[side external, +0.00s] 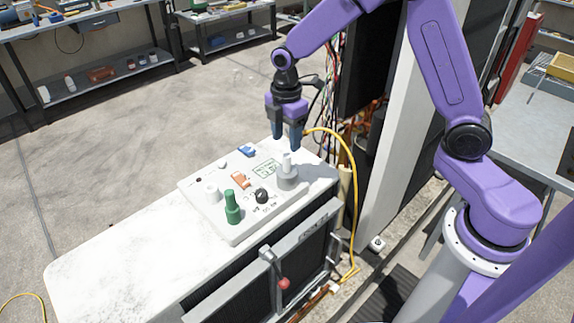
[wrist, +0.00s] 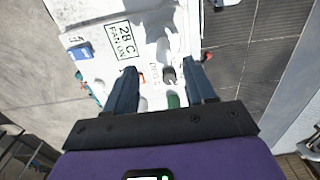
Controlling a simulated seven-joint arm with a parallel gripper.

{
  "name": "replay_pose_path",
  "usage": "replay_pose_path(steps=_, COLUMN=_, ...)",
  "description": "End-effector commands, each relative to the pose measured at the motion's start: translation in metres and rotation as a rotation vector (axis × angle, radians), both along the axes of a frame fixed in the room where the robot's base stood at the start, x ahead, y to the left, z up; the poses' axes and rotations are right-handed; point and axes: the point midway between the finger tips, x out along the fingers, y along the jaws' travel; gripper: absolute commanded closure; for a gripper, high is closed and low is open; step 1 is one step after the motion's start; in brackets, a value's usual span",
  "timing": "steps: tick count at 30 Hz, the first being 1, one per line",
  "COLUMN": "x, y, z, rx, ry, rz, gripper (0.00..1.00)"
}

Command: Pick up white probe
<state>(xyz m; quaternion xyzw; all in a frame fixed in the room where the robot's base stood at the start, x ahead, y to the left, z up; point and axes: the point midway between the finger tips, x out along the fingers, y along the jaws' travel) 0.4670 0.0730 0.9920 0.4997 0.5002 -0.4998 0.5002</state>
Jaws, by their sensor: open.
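The white probe (side external: 286,163) stands upright in a grey-white round base at the right end of the white control panel (side external: 226,231). My gripper (side external: 287,143) is above the probe, pointing down with its dark blue fingers apart and nothing held. The fingertips appear just over the probe's top; the exact gap cannot be told. In the wrist view my gripper (wrist: 162,70) shows both fingers spread over the panel, and the probe is hard to make out against the white surface.
A green probe (side external: 232,207), a white peg (side external: 211,192), a black knob (side external: 262,196), an orange switch (side external: 240,180) and a blue part (side external: 246,151) are on the panel. A yellow cable (side external: 350,170) hangs to the right. The white top (side external: 110,255) is clear at left.

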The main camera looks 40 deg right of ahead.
Motion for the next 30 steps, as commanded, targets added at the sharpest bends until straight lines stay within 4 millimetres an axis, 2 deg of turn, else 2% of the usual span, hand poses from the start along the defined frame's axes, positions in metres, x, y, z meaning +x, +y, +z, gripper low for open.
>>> replay_pose_path(steps=8, x=-0.002, y=0.000, z=-0.019, rx=-0.001, ry=0.003, rz=0.000, gripper=0.45)
replay_pose_path(steps=16, x=-0.005, y=0.002, z=-0.055, rx=-0.001, ry=0.002, rz=-0.001, gripper=0.45)
replay_pose_path(steps=26, x=-0.005, y=0.002, z=-0.061, rx=0.000, ry=-0.001, rz=-0.001, gripper=0.45)
replay_pose_path(steps=27, x=-0.005, y=0.002, z=-0.061, rx=0.000, ry=-0.001, rz=-0.001, gripper=0.52)
replay_pose_path(steps=29, x=-0.005, y=0.002, z=-0.061, rx=0.000, ry=0.000, rz=-0.001, gripper=0.71)
replay_pose_path(steps=30, x=-0.005, y=0.002, z=-0.061, rx=0.000, ry=0.000, rz=-0.001, gripper=0.84)
